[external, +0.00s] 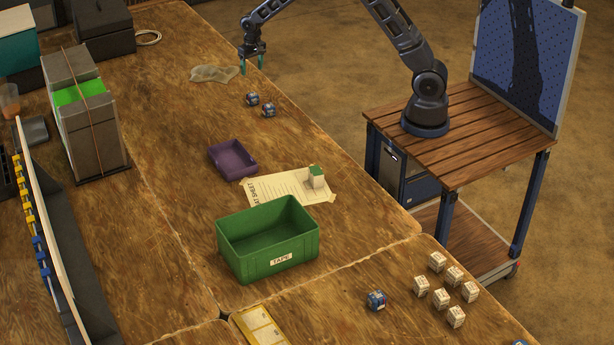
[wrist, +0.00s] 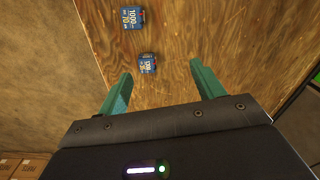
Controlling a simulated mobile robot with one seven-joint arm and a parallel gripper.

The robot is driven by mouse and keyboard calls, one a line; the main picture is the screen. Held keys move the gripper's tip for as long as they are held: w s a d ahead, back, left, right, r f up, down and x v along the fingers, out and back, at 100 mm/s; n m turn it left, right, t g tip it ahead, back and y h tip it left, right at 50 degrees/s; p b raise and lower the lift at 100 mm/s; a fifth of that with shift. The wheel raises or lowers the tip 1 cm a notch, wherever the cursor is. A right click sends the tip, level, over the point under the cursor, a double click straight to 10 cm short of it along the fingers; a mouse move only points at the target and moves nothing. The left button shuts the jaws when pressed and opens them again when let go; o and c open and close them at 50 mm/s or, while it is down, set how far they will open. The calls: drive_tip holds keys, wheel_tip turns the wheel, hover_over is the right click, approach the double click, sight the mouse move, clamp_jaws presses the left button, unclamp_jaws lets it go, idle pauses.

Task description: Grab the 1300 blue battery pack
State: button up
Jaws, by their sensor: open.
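My gripper (external: 252,62) hangs over the far part of the wooden table, open and empty; its two green fingers (wrist: 157,90) show in the wrist view. Ahead of the fingertips in the wrist view is a small blue pack (wrist: 147,63) whose label seems to start with 13, though the print is small. Beyond it sits a blue pack marked 1000 (wrist: 133,18). In the external view two blue packs, one at left (external: 252,98) and one at right (external: 268,110), stand on the table apart from the gripper; their labels are unreadable there.
A grey cloth (external: 214,74) lies left of the gripper. A purple tray (external: 233,158), a paper sheet (external: 283,188) and a green TAPE bin (external: 268,245) stand nearer. Another blue pack (external: 376,300) and several white blocks (external: 456,317) are at front right. Table around the two packs is clear.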

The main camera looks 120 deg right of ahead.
drive_tip(key=s+d+f+m, duration=0.2)
drive_tip(key=s+d+f, duration=0.2)
drive_tip(key=d+f, duration=0.4)
hover_over(252, 94)
drive_tip(key=shift+g, duration=0.3)
drive_tip(key=f, duration=0.5)
drive_tip(key=shift+s+a+f, duration=0.2)
drive_tip(key=shift+a+f, duration=0.15)
drive_tip(key=shift+w+d+f, duration=0.1)
drive_tip(key=shift+w+f, duration=0.05)
drive_tip(key=shift+f, duration=1.25)
drive_tip(key=shift+w+d+f, duration=0.1)
drive_tip(key=shift+f, duration=1.25)
drive_tip(key=c, duration=1.2)
drive_tip(key=shift+r, duration=0.1)
